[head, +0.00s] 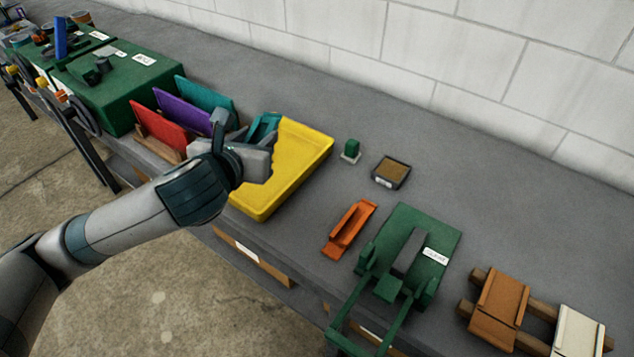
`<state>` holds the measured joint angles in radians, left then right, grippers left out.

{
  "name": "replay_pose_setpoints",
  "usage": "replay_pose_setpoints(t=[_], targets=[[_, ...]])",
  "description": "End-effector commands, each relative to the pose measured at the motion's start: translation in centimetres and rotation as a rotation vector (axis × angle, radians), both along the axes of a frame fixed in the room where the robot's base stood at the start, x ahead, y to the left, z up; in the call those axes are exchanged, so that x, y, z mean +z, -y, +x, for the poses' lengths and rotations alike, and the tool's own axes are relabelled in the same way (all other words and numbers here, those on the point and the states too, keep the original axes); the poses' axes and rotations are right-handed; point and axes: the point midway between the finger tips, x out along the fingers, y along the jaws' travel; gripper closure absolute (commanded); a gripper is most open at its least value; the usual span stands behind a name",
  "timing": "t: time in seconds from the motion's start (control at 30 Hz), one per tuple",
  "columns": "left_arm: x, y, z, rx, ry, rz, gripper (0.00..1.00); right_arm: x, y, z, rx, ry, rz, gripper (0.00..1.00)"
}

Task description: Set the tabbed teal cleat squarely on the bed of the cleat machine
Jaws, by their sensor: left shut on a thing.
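The teal cleat (264,126) shows at the far left corner of the yellow tray (305,145), partly hidden behind my left gripper (262,145). The left gripper is shut on it, over the tray's left side. I cannot tell whether the cleat touches the tray, and its tab is not clear. The small green machine (436,232), with a grey bar, a white label and two front handles, stands on the bench to the right, apart from the gripper. I take it as the cleat machine; its label is too small to read surely. My right gripper is not in view.
An orange channel-shaped piece (349,230) lies between tray and machine. A small green block (351,148) and a brown-filled dish (391,171) sit behind. Upright red, purple and teal panels (207,93) stand left of the tray. Brown and cream pieces (500,299) rest on rails at right.

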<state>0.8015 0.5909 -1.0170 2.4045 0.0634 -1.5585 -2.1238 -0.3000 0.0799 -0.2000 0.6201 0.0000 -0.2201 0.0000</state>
Motion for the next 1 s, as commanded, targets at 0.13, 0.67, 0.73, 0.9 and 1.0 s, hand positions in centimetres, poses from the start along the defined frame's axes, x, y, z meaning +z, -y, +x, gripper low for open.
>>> replay_pose_setpoints(t=[0.13, 0.67, 0.73, 0.9, 1.0], targets=[[3.3, -5.3, 1.5, 0.116, 0.012, -0.008, 0.88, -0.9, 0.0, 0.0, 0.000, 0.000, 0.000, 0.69], [6.5, -9.7, 2.0, 0.215, 0.014, -0.022, 0.88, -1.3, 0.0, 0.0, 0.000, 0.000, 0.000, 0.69], [6.4, -9.7, 2.0, 0.215, 0.014, -0.021, 0.88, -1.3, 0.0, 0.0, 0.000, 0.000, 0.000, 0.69], [6.4, -9.6, 2.0, 0.215, 0.014, -0.021, 0.88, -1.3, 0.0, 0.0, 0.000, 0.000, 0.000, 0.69], [6.4, -9.6, 2.0, 0.214, 0.014, -0.022, 0.88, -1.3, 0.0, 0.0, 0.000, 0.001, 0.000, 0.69]])
